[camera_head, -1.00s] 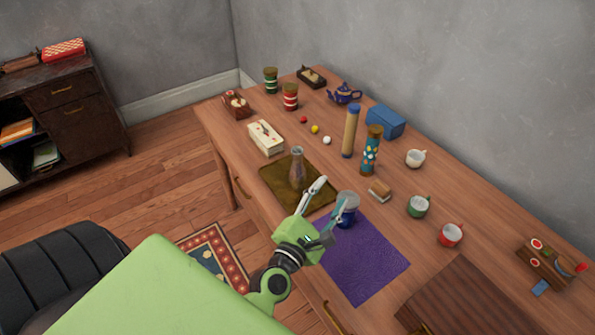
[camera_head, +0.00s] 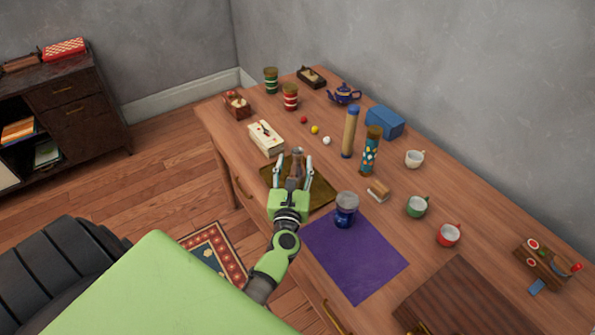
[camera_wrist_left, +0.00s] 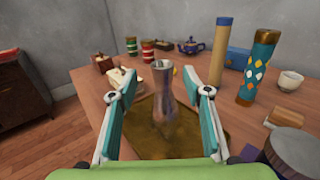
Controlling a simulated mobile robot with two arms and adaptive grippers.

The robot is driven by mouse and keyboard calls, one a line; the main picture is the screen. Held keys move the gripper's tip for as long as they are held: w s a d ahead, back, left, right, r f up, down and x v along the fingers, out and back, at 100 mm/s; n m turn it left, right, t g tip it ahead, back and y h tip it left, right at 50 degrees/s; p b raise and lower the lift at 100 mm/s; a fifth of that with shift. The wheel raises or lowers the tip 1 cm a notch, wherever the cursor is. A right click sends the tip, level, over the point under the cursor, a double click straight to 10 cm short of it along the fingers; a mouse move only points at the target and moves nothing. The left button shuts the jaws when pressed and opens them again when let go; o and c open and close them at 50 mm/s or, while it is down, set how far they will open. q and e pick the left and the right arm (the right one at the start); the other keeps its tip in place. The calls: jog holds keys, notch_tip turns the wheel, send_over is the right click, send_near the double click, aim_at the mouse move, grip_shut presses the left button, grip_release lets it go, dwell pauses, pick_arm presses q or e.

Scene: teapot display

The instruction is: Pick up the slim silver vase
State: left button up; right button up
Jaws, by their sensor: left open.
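The slim silver vase (camera_head: 297,163) stands upright on an olive-brown mat (camera_head: 322,195) on the desk. In the left wrist view the vase (camera_wrist_left: 163,95) is near the middle, between the two fingers. My left gripper (camera_head: 293,172) is open, with one finger on each side of the vase in the picture. In the left wrist view the gripper (camera_wrist_left: 160,95) shows a gap between each finger and the vase. The lower part of the vase is hidden by the gripper in the head view. My right gripper is not in view.
A blue jar with a grey lid (camera_head: 346,205) stands on a purple mat (camera_head: 355,262) right of the gripper. A white box (camera_head: 266,138) is behind left. A tan cylinder (camera_head: 350,132) and a patterned cylinder (camera_head: 371,152) stand behind right. Mugs line the right side.

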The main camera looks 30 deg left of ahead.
aim_at(297, 156)
pick_arm(q)
jog(key=x, duration=0.5)
jog(key=shift+d+r, duration=0.15)
grip_shut()
jog(key=shift+r, duration=0.1)
jog(key=shift+r+p, duration=0.1)
jog(key=shift+p, duration=0.2)
